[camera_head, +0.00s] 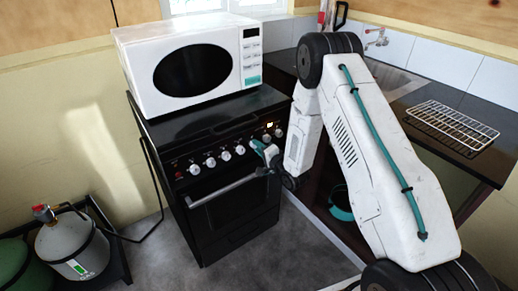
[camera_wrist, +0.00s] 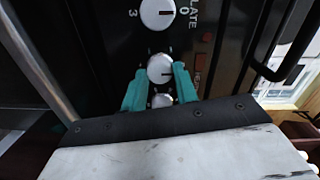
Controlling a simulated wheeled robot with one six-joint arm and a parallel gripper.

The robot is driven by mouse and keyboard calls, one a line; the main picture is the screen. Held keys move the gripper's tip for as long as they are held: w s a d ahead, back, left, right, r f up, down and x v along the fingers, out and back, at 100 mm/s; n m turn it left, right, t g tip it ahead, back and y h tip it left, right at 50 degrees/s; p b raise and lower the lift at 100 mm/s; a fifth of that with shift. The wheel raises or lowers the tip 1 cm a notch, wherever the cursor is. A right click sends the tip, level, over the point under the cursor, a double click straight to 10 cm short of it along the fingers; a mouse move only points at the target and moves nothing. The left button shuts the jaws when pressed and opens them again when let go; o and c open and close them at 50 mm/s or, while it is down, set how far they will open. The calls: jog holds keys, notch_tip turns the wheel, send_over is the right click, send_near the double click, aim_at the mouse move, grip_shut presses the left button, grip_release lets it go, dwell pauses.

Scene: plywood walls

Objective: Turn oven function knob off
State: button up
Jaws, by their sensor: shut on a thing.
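The black oven (camera_head: 230,205) stands under the microwave, with a row of white knobs (camera_head: 210,162) along its front panel. My gripper (camera_head: 264,151) is at the right part of this row. In the wrist view my gripper's teal fingers (camera_wrist: 160,85) stand on either side of a white knob (camera_wrist: 160,68) and are shut on it. The knob's dark pointer mark points right. Another white knob (camera_wrist: 157,13) above it has "PLATE", 0 and 3 printed beside it. A third knob (camera_wrist: 162,100) shows below, partly hidden. I cannot read the held knob's label.
A white microwave (camera_head: 192,62) sits on the oven top. The oven door handle (camera_head: 228,188) runs just below the knobs. A wire rack (camera_head: 450,124) lies on the dark counter at right. A gas cylinder (camera_head: 72,246) stands at lower left. The floor before the oven is clear.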

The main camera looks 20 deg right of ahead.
dwell(0.4)
jog(key=o, duration=1)
jog(key=v, duration=0.7)
jog(key=shift+s+d, duration=0.15)
jog(key=shift+s, duration=0.2)
